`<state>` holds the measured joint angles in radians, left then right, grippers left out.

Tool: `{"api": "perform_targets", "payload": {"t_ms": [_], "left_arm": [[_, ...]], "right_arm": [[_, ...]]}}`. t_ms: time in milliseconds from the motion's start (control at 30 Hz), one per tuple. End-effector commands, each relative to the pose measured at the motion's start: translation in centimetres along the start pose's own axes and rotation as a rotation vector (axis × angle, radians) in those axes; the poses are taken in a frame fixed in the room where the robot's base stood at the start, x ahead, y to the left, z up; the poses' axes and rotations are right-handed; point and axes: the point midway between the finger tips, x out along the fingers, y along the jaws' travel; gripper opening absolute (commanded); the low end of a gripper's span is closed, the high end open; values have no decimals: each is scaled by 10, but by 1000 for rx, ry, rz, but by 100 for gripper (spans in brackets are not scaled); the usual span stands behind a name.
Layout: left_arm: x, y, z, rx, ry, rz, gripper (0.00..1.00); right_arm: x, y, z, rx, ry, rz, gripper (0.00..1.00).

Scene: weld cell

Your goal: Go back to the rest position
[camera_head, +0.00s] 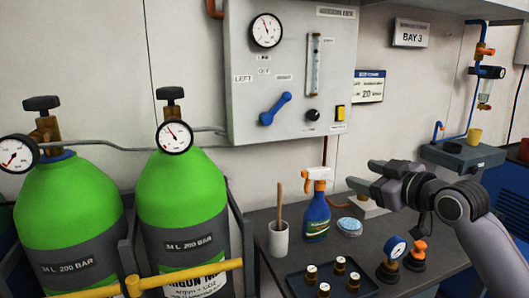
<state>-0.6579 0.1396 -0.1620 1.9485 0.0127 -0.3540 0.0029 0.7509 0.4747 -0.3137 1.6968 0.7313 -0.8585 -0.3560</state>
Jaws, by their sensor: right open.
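My right gripper (372,177) comes in from the right side of the head view, over the dark bench. Its fingers point left and stand apart, with nothing seen between them. It hangs above and in front of a pale block-like thing on the bench, which it partly hides. The spray bottle stands to the left of the fingertips, apart from them. My left gripper is not in this view.
A spray bottle (316,212), a cup with a stick (278,239), a tray (300,285) of small capped bottles and gauge fittings (391,262) crowd the bench. Green cylinders (184,205) stand left, behind a yellow bar (190,274). A control panel (290,75) hangs above.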

Motion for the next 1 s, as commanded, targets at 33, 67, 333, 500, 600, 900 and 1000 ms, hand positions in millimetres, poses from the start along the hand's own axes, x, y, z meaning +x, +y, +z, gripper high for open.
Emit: {"api": "perform_targets", "payload": {"t_ms": [33, 67, 333, 500, 600, 900, 1000], "left_arm": [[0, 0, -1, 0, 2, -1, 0], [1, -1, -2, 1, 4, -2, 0], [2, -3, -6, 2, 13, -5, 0], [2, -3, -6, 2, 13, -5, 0], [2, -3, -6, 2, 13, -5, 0], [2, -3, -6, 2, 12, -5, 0], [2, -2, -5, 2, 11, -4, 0]], "right_arm": [[-1, -18, 20, 14, -38, -21, 61], [-2, -28, 32, 23, -62, -31, 61], [-37, -119, 135, 117, -305, -98, 61], [-80, -169, 191, 191, -469, -111, 61], [-110, -195, 220, 239, -569, -108, 61], [-217, -252, 280, 384, -876, -51, 61], [-250, -263, 290, 424, -967, -24, 61]]}}
